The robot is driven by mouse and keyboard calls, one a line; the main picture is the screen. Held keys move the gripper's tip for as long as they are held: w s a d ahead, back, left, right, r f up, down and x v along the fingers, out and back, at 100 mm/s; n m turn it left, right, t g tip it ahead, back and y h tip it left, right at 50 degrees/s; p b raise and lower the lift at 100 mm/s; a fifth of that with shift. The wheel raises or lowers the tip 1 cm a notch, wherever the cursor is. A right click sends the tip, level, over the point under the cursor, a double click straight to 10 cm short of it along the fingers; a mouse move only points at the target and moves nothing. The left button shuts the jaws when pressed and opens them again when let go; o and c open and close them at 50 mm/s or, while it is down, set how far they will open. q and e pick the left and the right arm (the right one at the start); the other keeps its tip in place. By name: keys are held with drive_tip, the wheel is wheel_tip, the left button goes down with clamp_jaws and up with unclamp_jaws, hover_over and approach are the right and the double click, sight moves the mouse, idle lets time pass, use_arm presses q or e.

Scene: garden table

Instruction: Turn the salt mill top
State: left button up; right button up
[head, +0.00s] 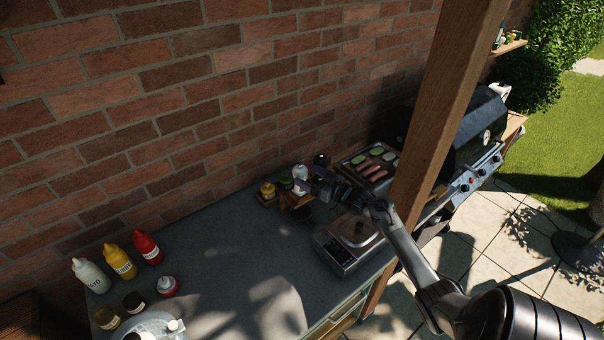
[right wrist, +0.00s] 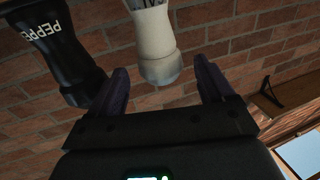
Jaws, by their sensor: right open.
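The white salt mill (head: 300,171) stands among small jars near the wall in the head view. In the right wrist view the white mill (right wrist: 155,40) has one end between the fingers, with a visible gap on each side. Its other end is cut off by the frame. My right gripper (right wrist: 160,78) is open and holds nothing. In the head view the right gripper (head: 306,187) is small and dark at the mill, and contact cannot be told there. My left gripper is not in view.
A black pepper mill (right wrist: 62,48) is close beside the left finger. A food tray (head: 370,165) and a grill (head: 455,125) are to the right. Squeeze bottles (head: 121,262) stand at left. The middle counter (head: 225,250) is clear.

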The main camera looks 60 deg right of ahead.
drive_tip(key=s, duration=0.7)
drive_tip(key=shift+a, duration=0.35)
